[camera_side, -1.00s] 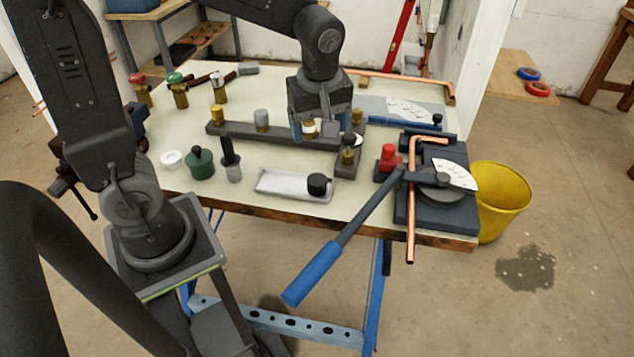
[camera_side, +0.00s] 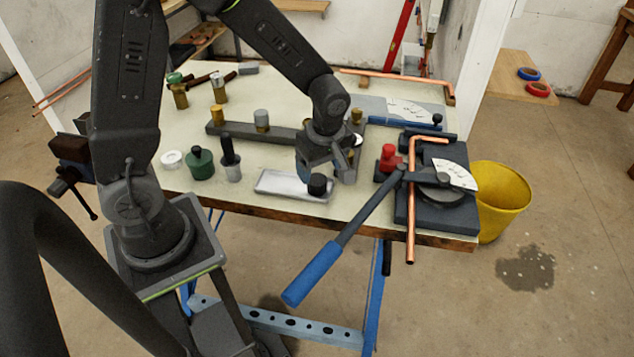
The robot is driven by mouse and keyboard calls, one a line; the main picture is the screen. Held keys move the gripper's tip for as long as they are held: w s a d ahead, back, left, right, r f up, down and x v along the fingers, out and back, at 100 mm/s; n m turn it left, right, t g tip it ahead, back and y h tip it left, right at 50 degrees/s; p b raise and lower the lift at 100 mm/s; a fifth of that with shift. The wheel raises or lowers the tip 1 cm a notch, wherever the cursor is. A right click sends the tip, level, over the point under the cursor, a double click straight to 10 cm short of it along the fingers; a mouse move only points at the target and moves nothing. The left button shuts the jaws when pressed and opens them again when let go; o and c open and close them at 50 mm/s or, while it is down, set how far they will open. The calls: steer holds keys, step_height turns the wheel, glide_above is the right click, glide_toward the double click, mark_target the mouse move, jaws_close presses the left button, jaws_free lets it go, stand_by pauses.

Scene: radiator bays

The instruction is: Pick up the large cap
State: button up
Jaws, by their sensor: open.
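A short black cylinder (camera_side: 317,186), which looks like the large cap, stands at the right end of a shallow white tray (camera_side: 277,185) near the front of the bench. My gripper (camera_side: 326,177) is open and points down right above and behind it. One finger is on the left of the cap, partly in front of the tray's back edge, and the other is on the right. I cannot tell whether the fingers touch the cap or how far down they reach. My gripper hides part of the dark bar's right arm and the fittings there.
A pipe bender (camera_side: 436,185) with a long blue handle (camera_side: 314,273) and a red fitting (camera_side: 389,158) stand close on the right. A dark bar (camera_side: 284,136) with brass fittings lies behind. A green round-based piece (camera_side: 201,164) and a black-handled piece (camera_side: 229,158) stand left of the tray.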

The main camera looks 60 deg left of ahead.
mark_target(317, 179)
steer(key=f, duration=0.4)
steer(key=shift+s+a, duration=0.2)
steer(key=shift+a, duration=0.2)
steer(key=shift+c, duration=0.2)
steer(key=c, duration=1)
steer(key=shift+o, duration=0.2)
steer(key=shift+r, duration=0.1)
